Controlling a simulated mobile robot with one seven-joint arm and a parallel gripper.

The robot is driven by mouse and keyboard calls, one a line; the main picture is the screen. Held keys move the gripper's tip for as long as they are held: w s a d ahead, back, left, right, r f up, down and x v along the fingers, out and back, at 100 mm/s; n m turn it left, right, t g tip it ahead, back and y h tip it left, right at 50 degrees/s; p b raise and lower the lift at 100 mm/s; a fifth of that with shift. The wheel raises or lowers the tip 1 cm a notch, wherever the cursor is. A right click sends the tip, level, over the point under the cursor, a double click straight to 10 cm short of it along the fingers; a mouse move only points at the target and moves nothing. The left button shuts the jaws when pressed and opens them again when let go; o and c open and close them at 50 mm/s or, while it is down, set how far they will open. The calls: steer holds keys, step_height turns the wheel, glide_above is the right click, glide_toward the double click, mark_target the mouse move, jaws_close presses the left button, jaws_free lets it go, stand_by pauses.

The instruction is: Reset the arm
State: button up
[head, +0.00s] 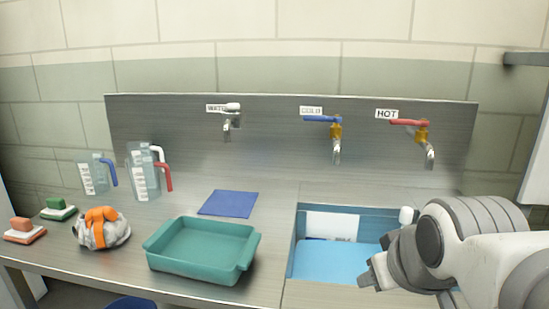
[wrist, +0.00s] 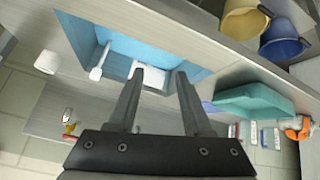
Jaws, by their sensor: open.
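My arm reaches in from the right in the head view, and my gripper (head: 372,274) shows only in part near the sink's front right. In the wrist view my gripper (wrist: 160,78) has its two dark fingers apart, with nothing held between them. The fingers overlap the blue-lined sink (wrist: 113,40) in that view; the sink (head: 330,262) also shows in the head view. I cannot tell the exact height of the fingers over it.
A teal tray (head: 202,272), a blue cloth (head: 228,204), measuring jugs (head: 145,178) and a white-and-orange bundle (head: 102,230) stand left of the sink. Cold (head: 336,135) and hot (head: 422,136) taps project from the back panel. A yellow bucket (wrist: 240,18) shows in the wrist view.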

steer(key=s+a+f+m+g+p, duration=0.2)
steer(key=s, duration=0.5)
step_height(320, 180, up, 19)
steer(key=p, duration=1.9)
steer(key=shift+w+y, duration=0.2)
steer(key=shift+y, duration=0.1)
steer(key=shift+a, duration=0.15)
